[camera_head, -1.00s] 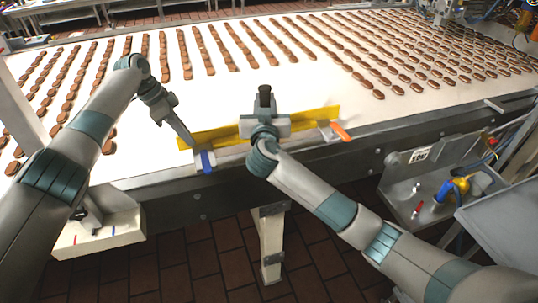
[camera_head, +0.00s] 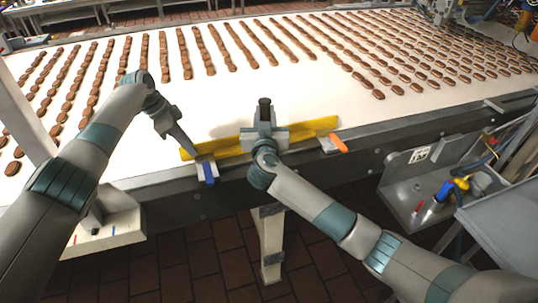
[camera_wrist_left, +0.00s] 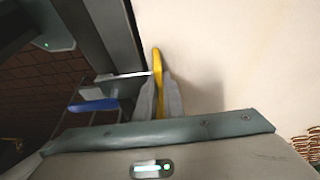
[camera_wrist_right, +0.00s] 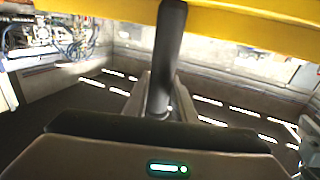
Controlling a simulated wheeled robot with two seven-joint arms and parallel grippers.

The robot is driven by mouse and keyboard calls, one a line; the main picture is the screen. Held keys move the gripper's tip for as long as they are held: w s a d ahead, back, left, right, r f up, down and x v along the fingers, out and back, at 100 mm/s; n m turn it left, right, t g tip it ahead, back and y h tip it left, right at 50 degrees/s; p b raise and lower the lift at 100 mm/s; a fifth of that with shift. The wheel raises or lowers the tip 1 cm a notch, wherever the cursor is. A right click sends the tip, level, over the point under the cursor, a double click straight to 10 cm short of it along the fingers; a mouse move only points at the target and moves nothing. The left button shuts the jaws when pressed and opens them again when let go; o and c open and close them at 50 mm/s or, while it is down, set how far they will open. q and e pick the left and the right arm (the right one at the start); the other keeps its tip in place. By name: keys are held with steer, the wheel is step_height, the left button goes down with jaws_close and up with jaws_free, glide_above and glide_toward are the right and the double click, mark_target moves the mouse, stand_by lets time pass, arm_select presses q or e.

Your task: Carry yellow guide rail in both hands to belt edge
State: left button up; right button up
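The long yellow guide rail (camera_head: 219,146) lies across the white belt close to its near edge. It carries a clamp with a blue handle (camera_head: 208,172) near its left end and one with an orange handle (camera_head: 338,144) near its right end. My left gripper (camera_head: 190,149) is at the rail's left end; in the left wrist view the rail (camera_wrist_left: 157,70) is edge-on between its closed fingers (camera_wrist_left: 158,100). My right gripper (camera_head: 265,128) is at the rail's middle. In the right wrist view its fingers (camera_wrist_right: 160,98) close on a dark post (camera_wrist_right: 168,50) at the yellow rail (camera_wrist_right: 250,25).
Rows of brown biscuits (camera_head: 255,42) cover the far part of the belt (camera_head: 110,160). The belt's metal side (camera_head: 400,128) runs along the near edge. A metal tray (camera_head: 405,195) with a blue and yellow tool (camera_head: 448,188) hangs at the right.

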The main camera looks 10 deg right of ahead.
arm_select(q)
steer(key=o, duration=0.4)
steer(key=shift+d+r, duration=0.1)
steer(key=shift+c, duration=0.2)
arm_select(e)
steer(key=o, duration=0.4)
steer(key=shift+a+r, duration=0.1)
steer(key=shift+c, duration=0.2)
arm_select(q)
steer(key=shift+v, duration=3.8)
arm_select(e)
steer(key=v, duration=1.2)
arm_select(q)
steer(key=shift+s, duration=0.15)
arm_select(e)
steer(key=shift+s, duration=0.15)
